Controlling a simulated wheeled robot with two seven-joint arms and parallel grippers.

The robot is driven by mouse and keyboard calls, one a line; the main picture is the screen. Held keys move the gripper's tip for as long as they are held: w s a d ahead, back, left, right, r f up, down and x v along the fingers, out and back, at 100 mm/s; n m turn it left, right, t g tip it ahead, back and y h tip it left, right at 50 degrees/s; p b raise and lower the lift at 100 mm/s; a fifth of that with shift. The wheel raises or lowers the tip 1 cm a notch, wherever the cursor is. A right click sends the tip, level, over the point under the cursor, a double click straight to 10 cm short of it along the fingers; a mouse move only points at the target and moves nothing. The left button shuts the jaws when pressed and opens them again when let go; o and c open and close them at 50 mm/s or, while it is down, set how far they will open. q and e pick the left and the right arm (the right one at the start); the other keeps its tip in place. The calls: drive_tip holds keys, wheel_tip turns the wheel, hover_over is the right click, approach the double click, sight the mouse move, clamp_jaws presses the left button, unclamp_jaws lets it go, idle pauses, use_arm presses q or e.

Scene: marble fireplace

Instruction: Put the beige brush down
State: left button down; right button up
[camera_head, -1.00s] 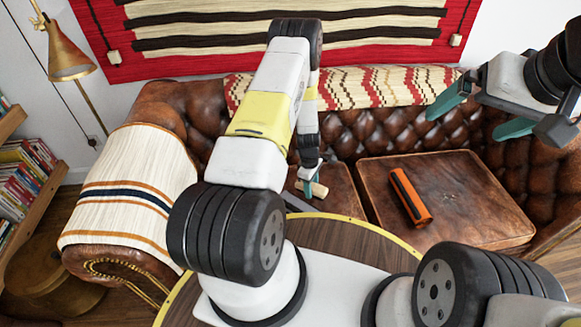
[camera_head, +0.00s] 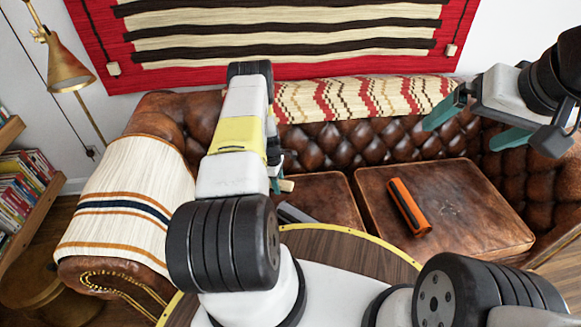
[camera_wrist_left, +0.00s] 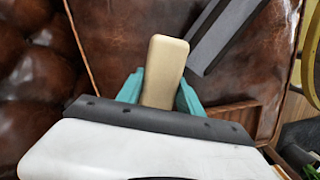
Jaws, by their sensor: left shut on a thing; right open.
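The beige brush (camera_wrist_left: 163,72) is held between the teal fingers of my left gripper (camera_wrist_left: 160,92) in the left wrist view. In the head view only a small end of the brush (camera_head: 286,185) shows beside my left arm, which hides most of the left gripper (camera_head: 278,183). The brush is over or near the left seat cushion of the brown leather sofa (camera_head: 325,197); I cannot tell whether it touches it. My right gripper (camera_head: 470,125) is open and empty at the upper right, in front of the sofa back.
An orange and black object (camera_head: 409,207) lies on the right cushion (camera_head: 470,205). A dark grey bar-like object (camera_wrist_left: 222,35) lies close to the brush. A round wooden table with a yellow rim (camera_head: 350,238) is in front of the sofa. The right cushion has bare room.

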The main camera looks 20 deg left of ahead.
use_arm(q)
drive_tip(key=shift+a+f, duration=0.2)
drive_tip(key=shift+f, duration=1.6)
drive_tip(key=shift+f, duration=0.15)
drive_tip(key=shift+f, duration=0.25)
drive_tip(key=c, duration=0.8)
unclamp_jaws()
drive_tip(key=shift+o, duration=0.2)
